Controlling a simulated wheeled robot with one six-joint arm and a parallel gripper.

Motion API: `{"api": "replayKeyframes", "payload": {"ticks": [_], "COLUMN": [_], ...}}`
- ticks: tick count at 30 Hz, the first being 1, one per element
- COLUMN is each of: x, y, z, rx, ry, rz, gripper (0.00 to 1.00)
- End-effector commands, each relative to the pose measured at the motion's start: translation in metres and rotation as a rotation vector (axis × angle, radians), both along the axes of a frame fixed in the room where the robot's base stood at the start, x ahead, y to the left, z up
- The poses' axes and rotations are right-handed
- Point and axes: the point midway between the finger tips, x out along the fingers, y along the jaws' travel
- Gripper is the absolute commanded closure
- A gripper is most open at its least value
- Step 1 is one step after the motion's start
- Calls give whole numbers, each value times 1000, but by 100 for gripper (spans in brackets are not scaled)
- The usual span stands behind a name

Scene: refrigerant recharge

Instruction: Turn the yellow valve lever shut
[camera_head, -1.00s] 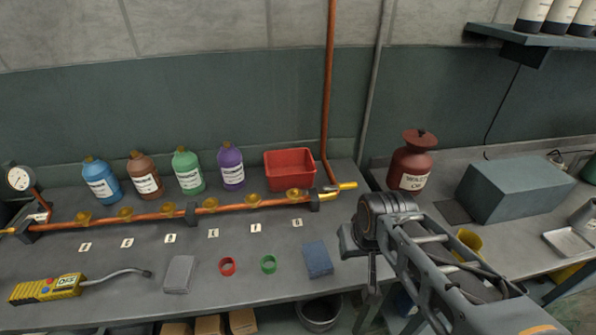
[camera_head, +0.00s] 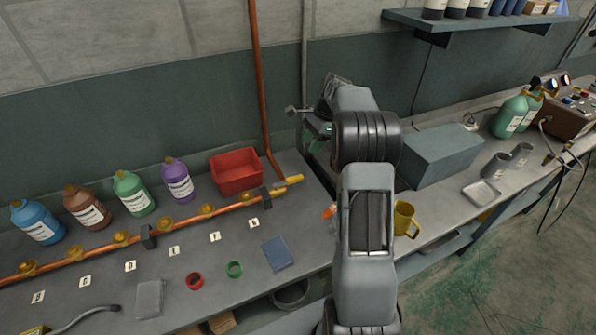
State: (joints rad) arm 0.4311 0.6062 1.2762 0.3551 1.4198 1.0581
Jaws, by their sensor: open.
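The yellow valve lever (camera_head: 290,181) sits at the right end of the copper pipe (camera_head: 190,221), just past a dark pipe clamp. It lies roughly in line with the pipe, pointing right and slightly up. My gripper (camera_head: 306,122) is above and behind the lever in the picture, apart from it, and is open and holding nothing. My arm partly hides its fingers.
A red bin (camera_head: 236,172) stands behind the pipe, left of the lever. Several bottles, such as the purple one (camera_head: 177,180), line the wall. A grey box (camera_head: 438,155) and yellow mug (camera_head: 404,219) are right of my arm. A vertical copper pipe (camera_head: 262,90) rises nearby.

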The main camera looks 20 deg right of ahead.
Motion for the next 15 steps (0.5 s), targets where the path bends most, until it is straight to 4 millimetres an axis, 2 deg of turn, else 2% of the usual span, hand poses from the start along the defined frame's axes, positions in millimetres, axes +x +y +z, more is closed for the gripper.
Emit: {"api": "replayKeyframes", "payload": {"ticks": [5, 15], "x": [3, 3], "y": [-1, 23], "z": [-16, -74], "rx": [16, 16], "ry": [19, 19], "rz": [-36, -35], "gripper": [51, 51]}}
